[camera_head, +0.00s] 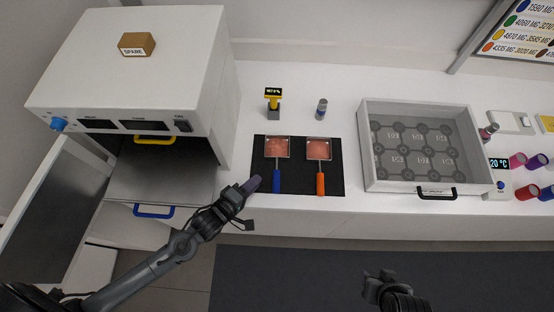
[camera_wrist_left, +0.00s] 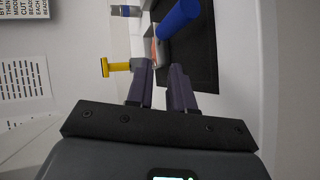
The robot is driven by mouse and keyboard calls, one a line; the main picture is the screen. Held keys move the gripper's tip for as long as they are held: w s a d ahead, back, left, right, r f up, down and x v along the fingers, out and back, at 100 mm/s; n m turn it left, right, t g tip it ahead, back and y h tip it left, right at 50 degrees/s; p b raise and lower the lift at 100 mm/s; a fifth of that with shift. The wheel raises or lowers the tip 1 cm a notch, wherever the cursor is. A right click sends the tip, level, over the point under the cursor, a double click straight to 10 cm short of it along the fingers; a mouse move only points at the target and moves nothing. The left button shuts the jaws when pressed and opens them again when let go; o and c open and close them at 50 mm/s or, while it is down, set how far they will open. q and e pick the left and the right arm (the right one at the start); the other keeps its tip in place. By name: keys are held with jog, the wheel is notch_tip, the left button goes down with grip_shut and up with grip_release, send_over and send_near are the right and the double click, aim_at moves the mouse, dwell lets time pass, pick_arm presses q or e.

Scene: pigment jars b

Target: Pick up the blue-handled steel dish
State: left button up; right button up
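The blue-handled steel dish (camera_head: 277,148) lies on a black mat (camera_head: 298,180), square, with pink contents, its blue handle (camera_head: 276,182) toward the table's front edge. My left gripper (camera_head: 253,184) is just left of the blue handle, apart from it. In the left wrist view its two fingers (camera_wrist_left: 160,68) stand apart with nothing between them, and the blue handle (camera_wrist_left: 180,18) shows beyond the fingertips, slightly right. My right gripper (camera_head: 378,282) is low in the head view, away from the table; its finger gap is unclear.
An orange-handled dish (camera_head: 319,148) lies to the right on the same mat. A yellow-topped stand (camera_head: 273,100) and a small jar (camera_head: 321,108) are behind. A white oven (camera_head: 136,75) with its door open stands left. A white tray (camera_head: 372,181) stands right.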

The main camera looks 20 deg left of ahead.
aim_at(273, 170)
pick_arm(q)
jog(key=shift+x, duration=5.3)
grip_shut()
